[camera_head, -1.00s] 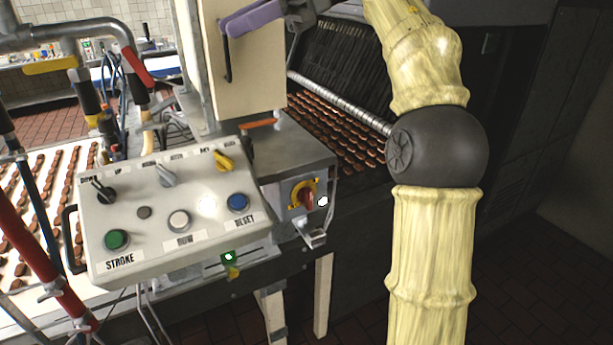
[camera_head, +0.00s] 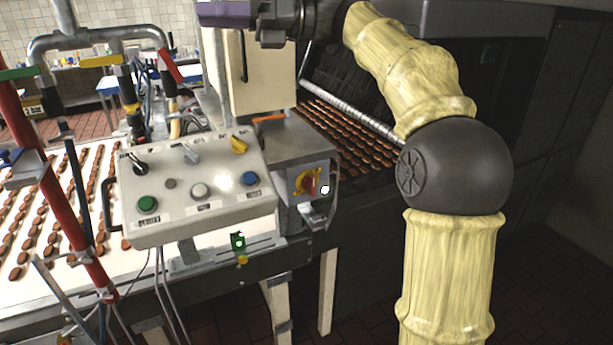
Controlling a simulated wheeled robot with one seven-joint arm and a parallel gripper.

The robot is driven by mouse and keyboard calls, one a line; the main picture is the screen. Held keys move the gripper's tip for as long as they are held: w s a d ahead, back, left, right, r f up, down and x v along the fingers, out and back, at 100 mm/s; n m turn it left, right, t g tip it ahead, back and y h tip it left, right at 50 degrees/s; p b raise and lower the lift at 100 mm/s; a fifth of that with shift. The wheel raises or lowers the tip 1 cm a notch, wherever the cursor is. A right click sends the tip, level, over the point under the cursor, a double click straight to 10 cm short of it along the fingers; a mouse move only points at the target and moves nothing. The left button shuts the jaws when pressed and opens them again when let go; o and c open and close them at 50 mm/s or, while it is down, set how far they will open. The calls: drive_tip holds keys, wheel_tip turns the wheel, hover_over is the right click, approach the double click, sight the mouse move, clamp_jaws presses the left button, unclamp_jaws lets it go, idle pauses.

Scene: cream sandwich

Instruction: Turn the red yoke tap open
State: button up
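The red tap handle (camera_head: 170,66) is on the right branch of the grey forked pipe (camera_head: 95,38) at the upper left. The handle slants down to the right, beside the branch's downward run. My gripper (camera_head: 212,13) is at the top edge, with a purple part pointing left. In the picture it lies above and to the right of the red handle, apart from it. Its finger gap does not show, so I cannot tell whether it is open or shut. It appears to hold nothing.
A yellow handle (camera_head: 102,60) and a green handle (camera_head: 18,73) sit on neighbouring pipes. A red sloping pipe (camera_head: 62,215) stands at the left. The control panel (camera_head: 180,225) and a cream cabinet (camera_head: 262,80) are below my gripper. The conveyor (camera_head: 30,285) carries rows of brown biscuits.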

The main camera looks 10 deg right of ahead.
drive_tip(key=w+d+f+m+t+h, duration=0.25)
drive_tip(key=w+f+m+t, duration=0.45)
drive_tip(key=m, duration=0.6)
drive_tip(key=w+d+f+m+t+h, duration=0.2)
drive_tip(key=w+f+m+t+h, duration=0.3)
drive_tip(key=m+t, duration=0.65)
drive_tip(key=s+d+f+m+g+h, duration=0.2)
drive_tip(key=d+f+m+h, duration=0.2)
drive_tip(key=f+m, duration=0.4)
drive_tip(key=s+d+f+m+g+h, duration=0.3)
drive_tip(key=d+f+m+h, duration=0.2)
drive_tip(key=f, duration=0.9)
drive_tip(key=m, duration=0.3)
drive_tip(key=shift+s+d+f+g, duration=0.15)
drive_tip(key=shift+s+f+g, duration=0.05)
drive_tip(key=shift+g, duration=0.15)
drive_tip(key=shift+h, duration=0.25)
